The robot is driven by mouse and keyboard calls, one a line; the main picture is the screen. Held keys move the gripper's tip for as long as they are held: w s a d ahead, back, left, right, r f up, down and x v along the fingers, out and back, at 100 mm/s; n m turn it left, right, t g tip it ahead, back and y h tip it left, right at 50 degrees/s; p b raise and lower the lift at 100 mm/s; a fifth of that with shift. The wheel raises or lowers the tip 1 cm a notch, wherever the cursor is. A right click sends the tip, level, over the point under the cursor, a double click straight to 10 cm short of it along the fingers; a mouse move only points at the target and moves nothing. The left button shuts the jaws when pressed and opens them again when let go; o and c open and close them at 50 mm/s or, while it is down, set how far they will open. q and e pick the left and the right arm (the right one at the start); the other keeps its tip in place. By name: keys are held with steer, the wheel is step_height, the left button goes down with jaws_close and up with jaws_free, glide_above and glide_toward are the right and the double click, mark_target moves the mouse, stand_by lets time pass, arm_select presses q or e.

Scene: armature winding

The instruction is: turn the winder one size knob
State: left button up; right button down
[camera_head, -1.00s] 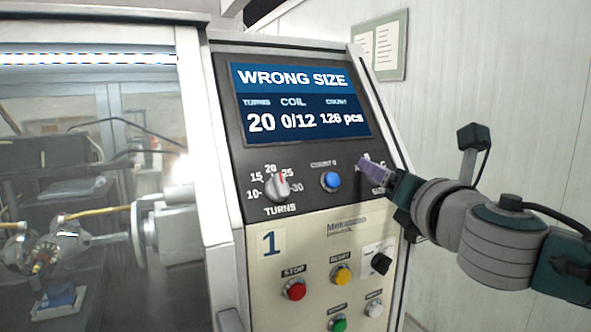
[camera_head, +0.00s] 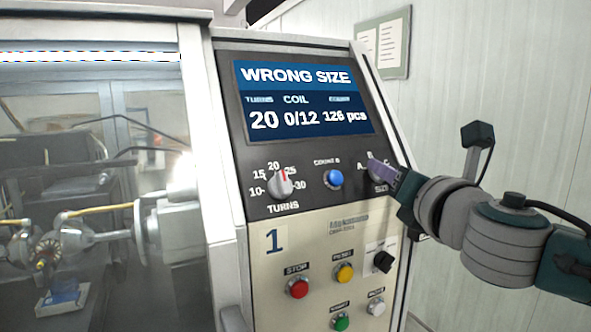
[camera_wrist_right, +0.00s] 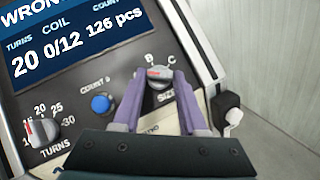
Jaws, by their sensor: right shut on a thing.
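The size knob (camera_wrist_right: 158,77) is a grey knob with a red mark, on the dark panel of winder one. Labels B and C show above it in the wrist view, and A and B show in the head view. My right gripper (camera_wrist_right: 159,82) is shut on the size knob, with a purple finger on each side of it. In the head view the right gripper (camera_head: 380,172) covers most of the knob. The screen (camera_head: 302,100) reads WRONG SIZE, turns 20, coil 0/12, 126 pcs. My left gripper is not in view.
The turns knob (camera_head: 281,184) and a blue count button (camera_head: 333,178) sit left of the size knob. Red stop (camera_head: 299,288), yellow (camera_head: 344,272) and green (camera_head: 341,322) buttons and a black switch (camera_head: 383,262) are below. A glazed winding bay is at left.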

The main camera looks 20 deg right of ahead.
steer(key=m+g+h+p, duration=0.1)
steer(key=m+g+p, duration=0.1)
steer(key=m+p, duration=0.1)
steer(key=r+m+g+h+p, duration=0.1)
steer(key=m+g+p, duration=0.2)
steer(key=m, duration=0.3)
steer(key=a+m+g+h+p, duration=0.1)
steer(key=m+g+h+p, duration=0.1)
steer(key=m+p, duration=0.1)
steer(key=shift+w+r+m, duration=0.15)
steer(key=shift+w+m, duration=0.2)
steer(key=shift+m, duration=0.35)
steer(key=shift+d+g, duration=0.1)
steer(key=shift+g, duration=0.3)
steer(key=shift+c, duration=2.2)
jaws_free()
